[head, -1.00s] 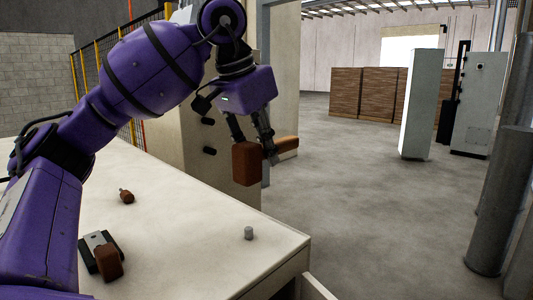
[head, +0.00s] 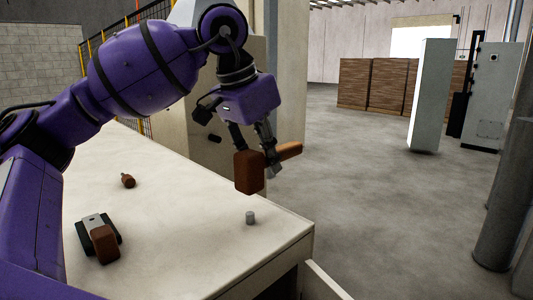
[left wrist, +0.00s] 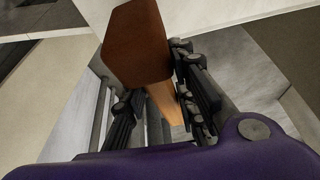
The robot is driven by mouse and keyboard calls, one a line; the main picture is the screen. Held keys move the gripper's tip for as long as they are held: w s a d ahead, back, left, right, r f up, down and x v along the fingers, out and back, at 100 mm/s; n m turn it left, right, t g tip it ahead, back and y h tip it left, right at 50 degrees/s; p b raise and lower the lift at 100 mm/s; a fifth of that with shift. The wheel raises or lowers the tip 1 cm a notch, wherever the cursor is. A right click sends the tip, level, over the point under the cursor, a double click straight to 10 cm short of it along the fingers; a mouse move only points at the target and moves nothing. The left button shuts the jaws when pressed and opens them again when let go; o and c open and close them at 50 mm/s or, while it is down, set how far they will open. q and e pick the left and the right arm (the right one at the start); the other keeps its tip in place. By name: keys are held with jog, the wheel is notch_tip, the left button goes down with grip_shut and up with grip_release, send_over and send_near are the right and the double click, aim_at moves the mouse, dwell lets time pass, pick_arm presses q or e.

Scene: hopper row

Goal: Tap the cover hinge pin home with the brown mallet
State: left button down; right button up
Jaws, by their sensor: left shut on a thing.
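The brown mallet is held by my left gripper (head: 268,150), whose fingers are shut on its handle. In the head view its block-shaped head (head: 249,172) hangs in the air, with the lighter handle (head: 289,150) pointing right. In the left wrist view the head (left wrist: 138,45) is beyond the fingers and the handle (left wrist: 163,105) runs between them. A short grey cylinder (head: 250,218), which looks like the hinge pin, stands upright on the bench, below the mallet head in the picture and apart from it. My right gripper does not show.
The pale bench (head: 180,240) has a small brown-handled item (head: 128,181) and a grey, black and brown tool (head: 98,238) at left. A beige housing (head: 215,110) stands behind the gripper. Open floor (head: 370,190) lies right of the bench.

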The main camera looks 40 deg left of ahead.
pick_arm(q)
jog(key=shift+r, duration=0.15)
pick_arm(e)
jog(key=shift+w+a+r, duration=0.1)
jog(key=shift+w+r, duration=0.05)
pick_arm(q)
jog(key=shift+f, duration=0.2)
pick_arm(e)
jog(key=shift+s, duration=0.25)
pick_arm(q)
notch_tip(320, 180, down, 4)
jog(key=shift+s+f+p, duration=0.1)
jog(key=shift+s+p, duration=0.05)
jog(key=shift+p, duration=0.55)
jog(key=shift+w, duration=0.25)
notch_tip(320, 180, up, 4)
jog(key=shift+f+b, duration=0.25)
jog(key=shift+b, duration=0.3)
jog(key=shift+s+r, duration=0.1)
jog(key=shift+r, duration=0.35)
